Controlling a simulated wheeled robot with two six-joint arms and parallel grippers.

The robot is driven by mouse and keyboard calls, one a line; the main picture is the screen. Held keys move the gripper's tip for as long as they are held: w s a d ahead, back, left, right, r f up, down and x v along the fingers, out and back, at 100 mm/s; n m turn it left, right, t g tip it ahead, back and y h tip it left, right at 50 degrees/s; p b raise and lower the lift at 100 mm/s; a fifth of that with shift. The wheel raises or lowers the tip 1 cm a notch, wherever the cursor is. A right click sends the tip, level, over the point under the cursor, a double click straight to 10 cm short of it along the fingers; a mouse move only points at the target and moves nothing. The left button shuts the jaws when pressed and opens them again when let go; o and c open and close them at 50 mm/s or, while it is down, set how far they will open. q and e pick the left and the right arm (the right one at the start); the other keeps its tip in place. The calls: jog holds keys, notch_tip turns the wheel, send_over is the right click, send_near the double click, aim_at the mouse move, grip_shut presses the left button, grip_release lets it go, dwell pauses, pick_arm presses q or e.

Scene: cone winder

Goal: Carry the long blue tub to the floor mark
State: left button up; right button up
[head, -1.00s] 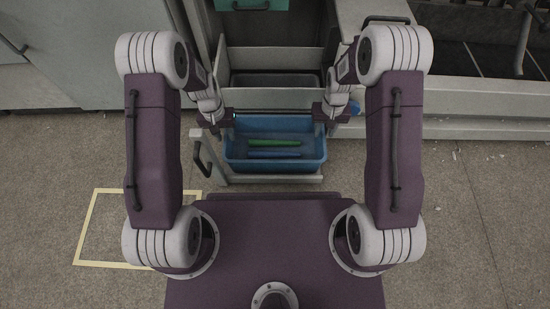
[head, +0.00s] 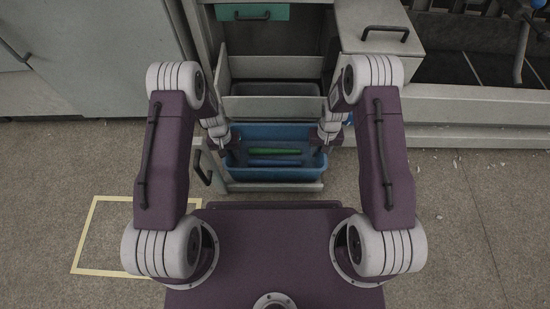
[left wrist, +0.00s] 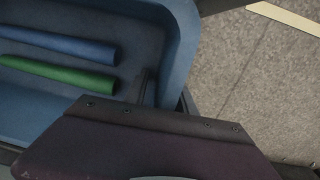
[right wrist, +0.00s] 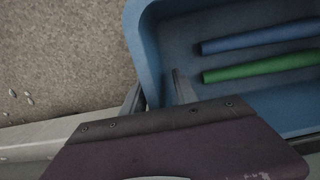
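The long blue tub (head: 274,179) sits in the open bottom drawer of the cabinet. A green rod (head: 275,151) and a blue rod (head: 274,163) lie in it. My left gripper (head: 232,157) is at the tub's left end and my right gripper (head: 319,155) at its right end. In each wrist view one finger is inside the tub and the other is outside, with the end wall between them. Both grippers look open, with gaps beside the wall. The floor mark (head: 84,237), a pale yellow outline, lies on the floor to the left, partly behind my left arm.
The drawer's front (head: 272,187) stands just in front of the tub, with a dark handle (head: 202,168) at its left. Above are another open drawer with a grey bin (head: 275,89) and a teal drawer front (head: 252,12). The floor mark's inside looks empty.

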pick_arm(q)
jog(key=shift+f, duration=0.25)
pick_arm(e)
jog(key=shift+f, duration=0.2)
pick_arm(q)
grip_shut()
pick_arm(e)
grip_shut()
pick_arm(q)
jog(key=shift+r, duration=0.1)
dwell(0.8)
